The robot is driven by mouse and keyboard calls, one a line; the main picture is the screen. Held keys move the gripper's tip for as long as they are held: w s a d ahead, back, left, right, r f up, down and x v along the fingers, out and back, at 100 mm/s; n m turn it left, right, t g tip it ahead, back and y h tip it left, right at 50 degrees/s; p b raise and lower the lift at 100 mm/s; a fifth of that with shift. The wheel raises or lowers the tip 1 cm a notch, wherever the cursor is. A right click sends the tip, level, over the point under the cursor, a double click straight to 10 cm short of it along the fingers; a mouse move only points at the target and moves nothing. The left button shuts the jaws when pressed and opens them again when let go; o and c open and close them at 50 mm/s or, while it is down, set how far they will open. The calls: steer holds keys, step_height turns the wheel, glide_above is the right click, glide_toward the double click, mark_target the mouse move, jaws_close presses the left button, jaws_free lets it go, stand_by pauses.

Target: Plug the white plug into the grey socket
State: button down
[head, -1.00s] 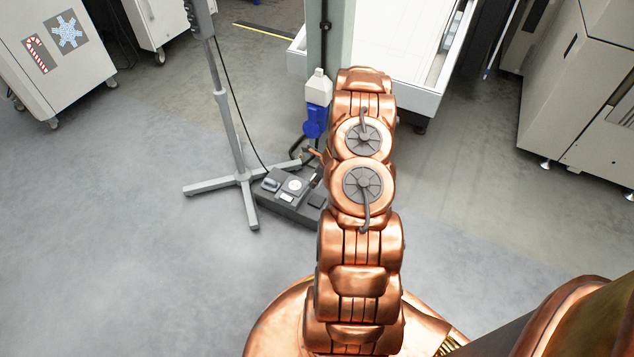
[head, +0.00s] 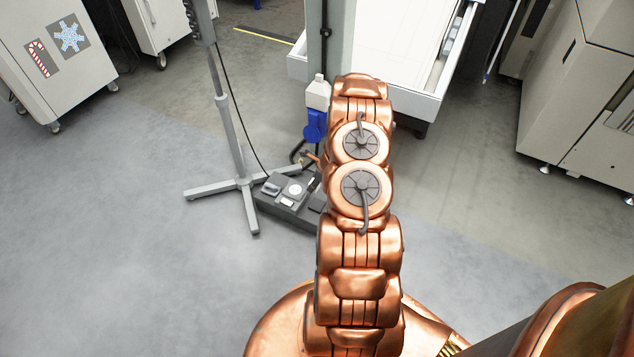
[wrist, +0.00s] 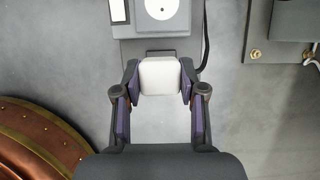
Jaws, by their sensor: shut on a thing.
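In the wrist view my gripper (wrist: 159,88) is shut on the white plug (wrist: 160,75), a pale rounded block between the two dark fingers. Just ahead of the plug is a grey unit (wrist: 126,49) with a white round disc on top. A small dark-edged part at its near edge is partly covered by the plug. I cannot tell whether this is the grey socket or whether the plug touches it. In the head view the grey unit (head: 290,207) lies on the floor.
A grey tripod stand (head: 243,180) stands left of the unit. A blue and white connector (head: 315,125) hangs by a post (head: 339,40). A black cable (wrist: 205,45) runs right of the unit in the wrist view.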

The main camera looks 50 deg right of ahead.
mark_target(293, 188)
steer(key=shift+w+a+r+p, duration=0.15)
steer(key=shift+w+a+p, duration=0.05)
steer(key=shift+w+p, duration=0.75)
steer(key=shift+w+a+f+p, duration=0.15)
steer(key=shift+w+a+p, duration=0.15)
steer(key=shift+w+p, duration=0.65)
steer(key=shift+w+a+f+p, duration=0.1)
steer(key=shift+w+a+p, duration=0.35)
steer(key=shift+w, duration=0.85)
steer(key=shift+w+a+f+p, duration=0.15)
steer(key=shift+w+p, duration=0.75)
steer(key=shift+w, duration=0.2)
steer(key=shift+f, duration=0.15)
steer(key=shift+f+b, duration=0.95)
steer(key=shift+f, duration=1.3)
steer(key=shift+f+b, duration=0.45)
steer(key=shift+f, duration=0.15)
steer(key=c, duration=1.5)
jaws_free()
